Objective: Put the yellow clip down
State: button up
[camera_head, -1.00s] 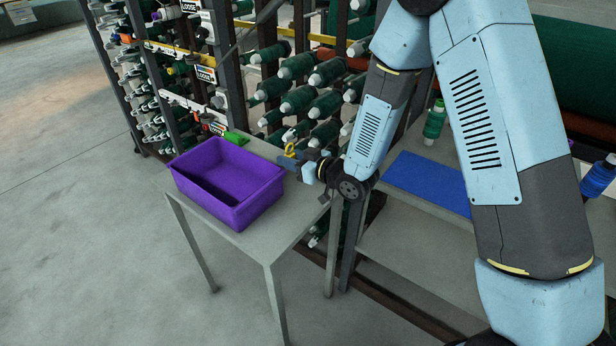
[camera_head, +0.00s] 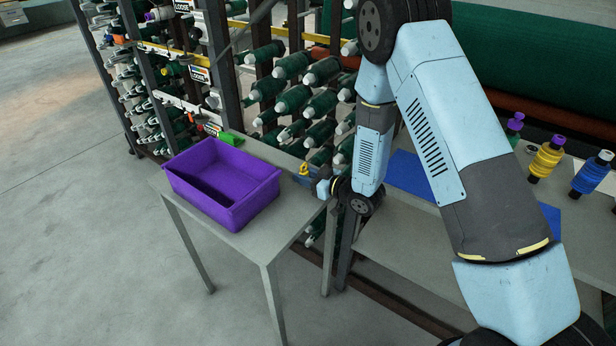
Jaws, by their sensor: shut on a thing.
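The yellow clip (camera_head: 304,168) shows as a small yellow shape at the back right of the small grey table (camera_head: 258,238). My gripper (camera_head: 304,176) is shut on it, low over the table's right end. The fingers hide part of the clip. I cannot tell whether the clip touches the tabletop.
A purple bin (camera_head: 240,216) stands on the table to the left of my gripper, with a green object (camera_head: 231,138) behind it. A rack of green spools (camera_head: 292,98) rises close behind. Bare tabletop lies between bin and gripper. A bench with a blue mat (camera_head: 408,172) and spools (camera_head: 546,158) is at right.

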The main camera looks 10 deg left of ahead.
jog(key=shift+f, duration=0.1)
jog(key=o, duration=1)
jog(key=v, duration=1.2)
jog(key=shift+s, duration=0.1)
